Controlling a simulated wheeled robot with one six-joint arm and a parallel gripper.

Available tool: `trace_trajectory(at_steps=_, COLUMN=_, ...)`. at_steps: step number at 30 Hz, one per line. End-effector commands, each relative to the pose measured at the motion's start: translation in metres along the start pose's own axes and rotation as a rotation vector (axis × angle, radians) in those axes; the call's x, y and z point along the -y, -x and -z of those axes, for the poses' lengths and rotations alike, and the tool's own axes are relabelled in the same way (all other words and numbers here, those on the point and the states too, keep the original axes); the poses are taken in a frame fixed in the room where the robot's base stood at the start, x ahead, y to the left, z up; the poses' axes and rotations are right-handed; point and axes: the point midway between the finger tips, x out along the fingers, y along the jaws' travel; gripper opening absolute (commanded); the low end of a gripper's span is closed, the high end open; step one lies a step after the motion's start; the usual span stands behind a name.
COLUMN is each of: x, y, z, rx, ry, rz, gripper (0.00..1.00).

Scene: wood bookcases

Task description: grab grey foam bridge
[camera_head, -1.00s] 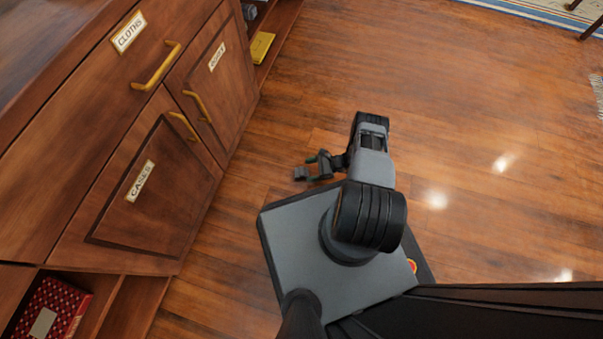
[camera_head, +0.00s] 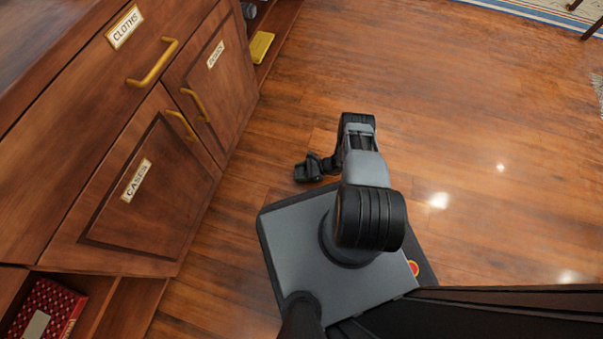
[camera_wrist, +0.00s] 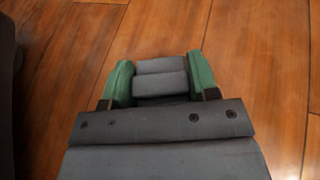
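The grey foam bridge (camera_wrist: 160,82) lies between the two green fingers of my gripper (camera_wrist: 160,80) in the wrist view. It shows as two grey bands with a darker strip below. A finger stands at each side of it, with no clear gap. I cannot tell whether the fingers press on it or only stand around it. In the head view my gripper (camera_head: 306,172) is low over the floor, left of my arm. The bridge cannot be made out there, hidden by the gripper. Its lower side is hidden in the wrist view.
A wood cabinet (camera_head: 150,195) with labelled doors and brass handles stands to the left. A yellow item (camera_head: 262,46) lies on a low shelf beyond it, and a red patterned box (camera_head: 50,308) sits in the lower left shelf. The wood floor (camera_head: 470,130) at right is clear.

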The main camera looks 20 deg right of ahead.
Motion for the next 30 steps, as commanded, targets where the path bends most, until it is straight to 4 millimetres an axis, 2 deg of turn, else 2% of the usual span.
trace_trajectory(at_steps=1, x=0.0, y=0.0, z=0.0, rx=0.0, ry=0.0, rz=0.0, gripper=0.49)
trace_trajectory(at_steps=8, x=0.0, y=0.0, z=0.0, rx=0.0, ry=0.0, rz=0.0, gripper=0.29)
trace_trajectory(at_steps=16, x=0.0, y=0.001, z=-0.002, rx=0.0, ry=0.0, rz=0.0, gripper=0.29)
trace_trajectory(at_steps=22, x=0.001, y=0.008, z=-0.018, rx=0.0, ry=0.0, rz=0.0, gripper=0.29)
trace_trajectory(at_steps=25, x=0.001, y=0.015, z=-0.035, rx=0.0, ry=0.0, rz=0.001, gripper=0.29)
trace_trajectory(at_steps=30, x=0.02, y=0.043, z=-0.054, rx=0.0, ry=0.003, rz=0.004, gripper=0.29)
